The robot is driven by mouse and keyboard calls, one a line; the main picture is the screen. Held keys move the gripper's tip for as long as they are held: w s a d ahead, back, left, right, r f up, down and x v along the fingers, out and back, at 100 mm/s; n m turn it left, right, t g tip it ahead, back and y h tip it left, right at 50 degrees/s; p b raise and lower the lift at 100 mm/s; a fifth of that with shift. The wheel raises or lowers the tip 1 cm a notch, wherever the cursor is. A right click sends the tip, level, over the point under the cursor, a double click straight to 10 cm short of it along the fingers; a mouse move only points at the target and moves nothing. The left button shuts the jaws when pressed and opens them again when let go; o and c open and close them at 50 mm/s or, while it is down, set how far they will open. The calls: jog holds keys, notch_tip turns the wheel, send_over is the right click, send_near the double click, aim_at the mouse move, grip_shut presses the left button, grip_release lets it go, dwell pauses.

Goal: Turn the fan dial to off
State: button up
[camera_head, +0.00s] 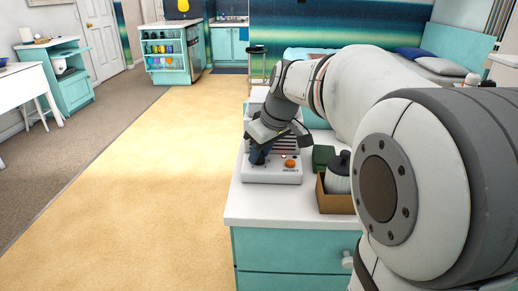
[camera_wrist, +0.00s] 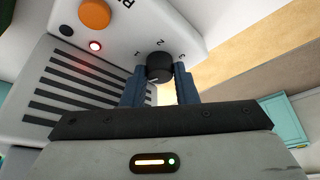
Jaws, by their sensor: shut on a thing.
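The black fan dial (camera_wrist: 160,68) sits on the white face of the unit, with the marks 1, 2 and 3 around it. My gripper (camera_wrist: 160,82) has its two blue fingers on either side of the dial and is shut on it. In the head view my gripper (camera_head: 259,155) reaches down onto the front of the white fan unit (camera_head: 272,178), and the dial is hidden there. The unit also has an orange knob (camera_wrist: 94,13), a lit red lamp (camera_wrist: 95,46) and dark vent slots (camera_wrist: 75,82). I cannot tell the dial's setting for sure.
The unit stands on a white-topped teal cabinet (camera_head: 270,212). To its right are a dark green box (camera_head: 323,157) and a brown tray (camera_head: 333,203) holding a dark-lidded jar (camera_head: 338,181). Open floor (camera_head: 140,190) lies to the left.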

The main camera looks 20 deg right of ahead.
jog(key=shift+n, duration=0.4)
jog(key=o, duration=1)
jog(key=shift+p+v, duration=1.1)
jog(key=shift+v, duration=2.8)
jog(key=shift+w, duration=0.1)
